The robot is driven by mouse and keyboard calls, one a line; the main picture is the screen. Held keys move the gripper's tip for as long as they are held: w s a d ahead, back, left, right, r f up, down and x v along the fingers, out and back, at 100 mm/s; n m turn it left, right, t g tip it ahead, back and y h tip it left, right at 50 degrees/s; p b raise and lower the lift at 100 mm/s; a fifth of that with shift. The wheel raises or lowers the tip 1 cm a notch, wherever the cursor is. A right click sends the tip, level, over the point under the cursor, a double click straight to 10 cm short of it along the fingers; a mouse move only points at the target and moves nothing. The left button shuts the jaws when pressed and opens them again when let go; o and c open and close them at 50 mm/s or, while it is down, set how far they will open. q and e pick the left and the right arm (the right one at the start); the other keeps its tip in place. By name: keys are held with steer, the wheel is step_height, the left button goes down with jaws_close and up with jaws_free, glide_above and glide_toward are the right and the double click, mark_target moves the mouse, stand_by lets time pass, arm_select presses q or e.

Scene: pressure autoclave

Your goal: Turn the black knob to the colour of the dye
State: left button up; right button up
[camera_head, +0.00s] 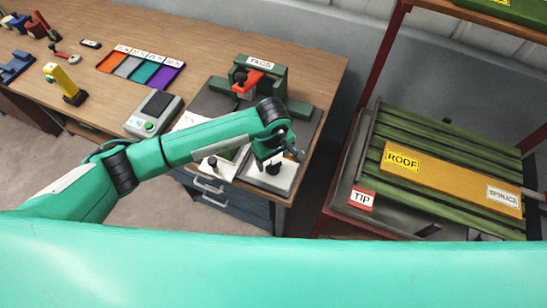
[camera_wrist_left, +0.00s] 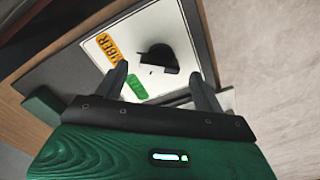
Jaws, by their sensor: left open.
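The black knob (camera_wrist_left: 157,58) sits on a white plate (camera_wrist_left: 150,20) in the left wrist view. An orange label (camera_wrist_left: 107,48), partly readable as "AMBER", and a green label (camera_wrist_left: 137,88) are on the plate beside it. My left gripper (camera_wrist_left: 158,72) is open, with its fingertips apart on either side of the knob's near edge; I cannot tell whether they touch it. In the head view the left gripper (camera_head: 277,160) is over the white plate (camera_head: 258,181) at the table's front corner and partly hides the knob (camera_head: 273,169). I cannot identify the dye. My right gripper is not in view.
A tray with orange, grey, teal and purple sections (camera_head: 140,68) lies on the wooden table (camera_head: 200,35). A grey device with a green button (camera_head: 153,114) and a green "TAGS" fixture (camera_head: 260,75) stand nearby. A slatted green rack (camera_head: 440,150) is to the right.

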mark_target(274, 166)
arm_select(q)
steer(key=shift+f, duration=1.3)
steer(key=c, duration=1)
